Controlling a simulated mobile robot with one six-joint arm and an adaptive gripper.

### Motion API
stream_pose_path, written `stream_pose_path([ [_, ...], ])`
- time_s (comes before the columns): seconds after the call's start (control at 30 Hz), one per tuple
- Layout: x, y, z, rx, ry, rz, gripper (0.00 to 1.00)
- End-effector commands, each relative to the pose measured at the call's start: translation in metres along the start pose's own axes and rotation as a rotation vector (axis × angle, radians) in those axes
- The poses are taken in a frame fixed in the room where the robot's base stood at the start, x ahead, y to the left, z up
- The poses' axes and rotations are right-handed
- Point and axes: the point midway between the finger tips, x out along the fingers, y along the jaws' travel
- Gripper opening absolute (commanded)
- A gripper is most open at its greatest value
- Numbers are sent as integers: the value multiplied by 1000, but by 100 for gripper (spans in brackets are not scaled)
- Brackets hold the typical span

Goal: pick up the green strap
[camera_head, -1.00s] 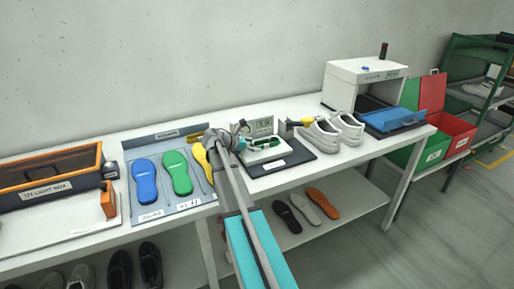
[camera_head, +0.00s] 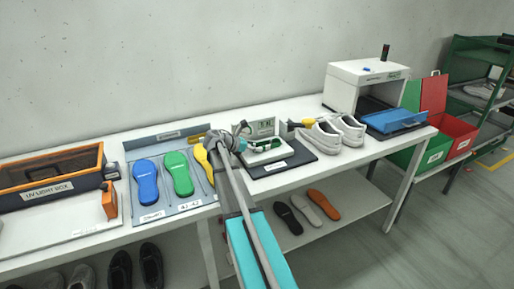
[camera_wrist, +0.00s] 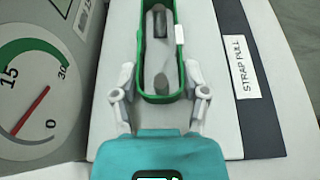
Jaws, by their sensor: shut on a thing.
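The green strap (camera_wrist: 144,55) shows in the wrist view as a long loop around a grey slot with dark posts, with a small white tag on its right side. It also shows in the head view (camera_head: 264,147) on the white strap-pull stand. My gripper (camera_wrist: 159,80) has its two fingers at the near end of the loop, one on each side, shut on the strap. The exact contact at the fingertips is hard to make out. In the head view my wrist (camera_head: 232,142) partly covers the stand's left side.
A dial gauge (camera_wrist: 30,85) stands close on the left in the wrist view. A "STRAP PULL" label (camera_wrist: 245,68) lies to the right. White shoes (camera_head: 325,135) stand right of the stand; coloured insoles (camera_head: 178,173) lie on a board to the left.

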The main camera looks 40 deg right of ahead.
Motion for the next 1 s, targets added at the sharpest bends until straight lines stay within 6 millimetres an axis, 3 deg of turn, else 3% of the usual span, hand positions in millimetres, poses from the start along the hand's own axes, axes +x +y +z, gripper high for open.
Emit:
stream_pose_path([
  [0.47,-8,0,21,0,-1,0,4],
  [1.0,-32,0,76,0,-1,0,4],
])
